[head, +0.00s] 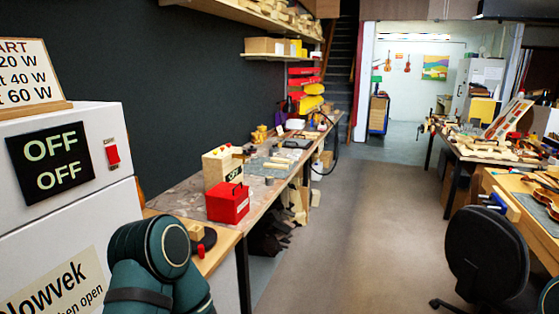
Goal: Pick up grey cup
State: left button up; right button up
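I cannot make out a grey cup for certain in the head view. Small items on the long workbench (180,198) along the left wall are too small to tell apart, and a cup could be among them. A dark green, rounded link of my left arm stands at the lower left, in front of the near end of the bench. A small dark green piece of my right side shows at the lower right edge. Neither gripper is in view.
A red box (228,203) and a beige box (222,168) stand on the near part of the left bench. A white cabinet (60,205) fills the left edge. A black chair (487,255) stands by the cluttered right benches. The floor (355,225) between is clear.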

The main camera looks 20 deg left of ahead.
aim_at(270, 181)
jog(key=i+u, duration=0.15)
jog(key=i, duration=0.4)
jog(key=i+l+u, duration=0.1)
jog(key=i, duration=0.4)
jog(key=i+l+u, duration=0.15)
jog(key=i, duration=0.35)
jog(key=i+l+u, duration=0.15)
jog(key=i+l, duration=0.15)
jog(key=i, duration=0.2)
jog(key=i+l+u, duration=0.15)
jog(key=i, duration=0.35)
jog(key=i+l+u, duration=0.1)
jog(key=i+l, duration=0.35)
